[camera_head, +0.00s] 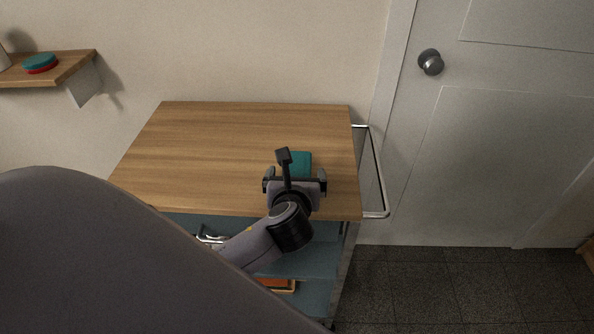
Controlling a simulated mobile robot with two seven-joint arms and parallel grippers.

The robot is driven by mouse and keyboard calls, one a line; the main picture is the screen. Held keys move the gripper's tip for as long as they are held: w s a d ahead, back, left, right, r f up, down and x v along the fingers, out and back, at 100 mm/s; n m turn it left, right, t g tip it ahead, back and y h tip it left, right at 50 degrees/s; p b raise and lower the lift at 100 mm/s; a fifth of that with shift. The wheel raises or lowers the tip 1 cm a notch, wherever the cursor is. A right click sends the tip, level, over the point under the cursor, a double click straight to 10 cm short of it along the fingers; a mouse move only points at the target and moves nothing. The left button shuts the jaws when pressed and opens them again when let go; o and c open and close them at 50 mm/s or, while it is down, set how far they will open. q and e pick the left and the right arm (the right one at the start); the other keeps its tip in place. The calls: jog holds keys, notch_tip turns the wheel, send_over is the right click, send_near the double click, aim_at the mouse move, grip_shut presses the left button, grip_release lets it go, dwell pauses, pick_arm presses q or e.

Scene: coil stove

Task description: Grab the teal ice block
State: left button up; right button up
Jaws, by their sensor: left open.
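The teal ice block (302,160) sits on the wooden top of a cart (220,150), toward its right side. My left gripper (295,174) is at the near side of the block and covers its lower part. The gripper is open, with its fingers pointing away toward the block. I cannot tell whether the fingers are around the block or just short of it. My right gripper does not show.
The cart has a metal handle rail (379,175) on its right and lower shelves holding an orange item (278,284). A wall shelf (75,66) at the upper left carries a teal and red round object (40,62). A door (500,130) stands at right. The left and back of the cart top are clear.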

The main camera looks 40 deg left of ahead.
aim_at(296, 172)
pick_arm(q)
jog(key=shift+x, duration=1.75)
jog(key=shift+f, duration=0.1)
jog(key=c, duration=1.2)
